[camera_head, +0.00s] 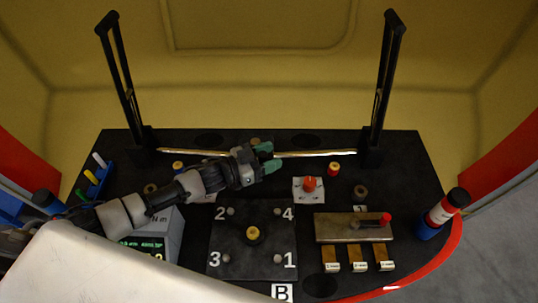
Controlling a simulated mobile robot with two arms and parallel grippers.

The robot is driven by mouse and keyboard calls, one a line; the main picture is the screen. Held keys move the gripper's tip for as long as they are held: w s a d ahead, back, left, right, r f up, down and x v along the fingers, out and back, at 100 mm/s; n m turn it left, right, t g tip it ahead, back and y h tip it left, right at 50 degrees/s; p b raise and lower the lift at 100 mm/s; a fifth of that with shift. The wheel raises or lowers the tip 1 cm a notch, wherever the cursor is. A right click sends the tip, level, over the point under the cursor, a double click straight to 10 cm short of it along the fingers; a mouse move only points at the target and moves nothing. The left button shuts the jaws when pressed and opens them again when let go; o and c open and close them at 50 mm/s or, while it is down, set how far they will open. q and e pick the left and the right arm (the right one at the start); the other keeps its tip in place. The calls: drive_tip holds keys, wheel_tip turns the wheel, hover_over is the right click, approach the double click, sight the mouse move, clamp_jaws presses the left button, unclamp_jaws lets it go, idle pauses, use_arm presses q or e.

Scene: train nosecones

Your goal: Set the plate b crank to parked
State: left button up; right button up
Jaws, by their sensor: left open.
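A dark square plate (252,266) with corner bolts numbered 1 to 4 and a yellow centre knob (253,233) lies in the middle of the bench, with a white B label (282,292) at its front edge. To its right, a metal plate (333,229) carries a dark crank-like lever (368,223) with a red knob (385,218) at its right end. I cannot tell which part is the plate B crank. My left gripper (270,157), with teal fingertips, is open and empty above the back of the bench, apart from both plates. My right gripper is out of view.
A red knob on a white base (309,195) stands right of my left gripper. Brass tags (356,258) hang before the metal plate. Two dark uprights (383,90) and a rod (318,153) bound the back.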

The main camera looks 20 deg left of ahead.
use_arm(q)
drive_tip(key=shift+c, duration=0.2)
clamp_jaws()
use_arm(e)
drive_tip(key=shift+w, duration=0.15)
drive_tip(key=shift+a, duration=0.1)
